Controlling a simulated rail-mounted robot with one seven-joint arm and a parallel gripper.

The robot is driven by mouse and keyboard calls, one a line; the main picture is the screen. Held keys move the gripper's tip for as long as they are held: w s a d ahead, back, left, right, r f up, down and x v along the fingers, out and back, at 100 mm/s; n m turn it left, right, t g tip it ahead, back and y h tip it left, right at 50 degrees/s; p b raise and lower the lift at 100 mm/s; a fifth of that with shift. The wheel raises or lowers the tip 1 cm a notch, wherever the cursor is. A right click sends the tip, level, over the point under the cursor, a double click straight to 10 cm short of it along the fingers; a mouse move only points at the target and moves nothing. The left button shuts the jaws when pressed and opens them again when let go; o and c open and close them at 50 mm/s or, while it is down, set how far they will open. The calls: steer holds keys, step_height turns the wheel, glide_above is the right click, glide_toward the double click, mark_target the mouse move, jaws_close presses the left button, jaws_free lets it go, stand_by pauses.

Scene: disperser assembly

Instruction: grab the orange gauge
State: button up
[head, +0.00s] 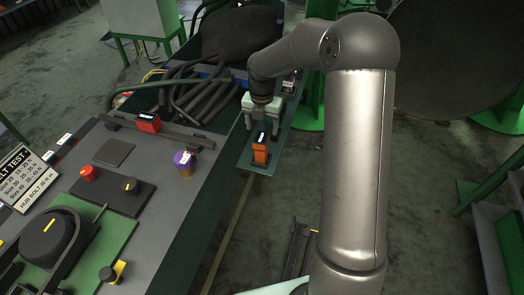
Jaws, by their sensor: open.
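The orange gauge (260,152) stands on a narrow dark green ledge at the right side of the workbench. It looks like a small upright orange block with a dark face. My gripper (262,123) is just behind the gauge, pointing down over the same ledge. Its jaws are open, and I see nothing held between them. In this view the gripper's lower end lies close to the gauge's top. I cannot tell whether they touch.
A red-orange block (149,122), a purple-and-yellow cylinder (184,162), a red knob (89,172) and a black knob (131,185) stand on the grey bench (165,205). Black hoses (190,97) lie behind. Floor shows right of the ledge.

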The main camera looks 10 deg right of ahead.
mark_target(261, 144)
step_height(261, 144, down, 9)
steer(key=shift+a+f+p, duration=0.1)
steer(key=shift+f+p, duration=0.05)
steer(key=shift+p, duration=0.65)
steer(key=shift+w, duration=0.1)
jaws_close()
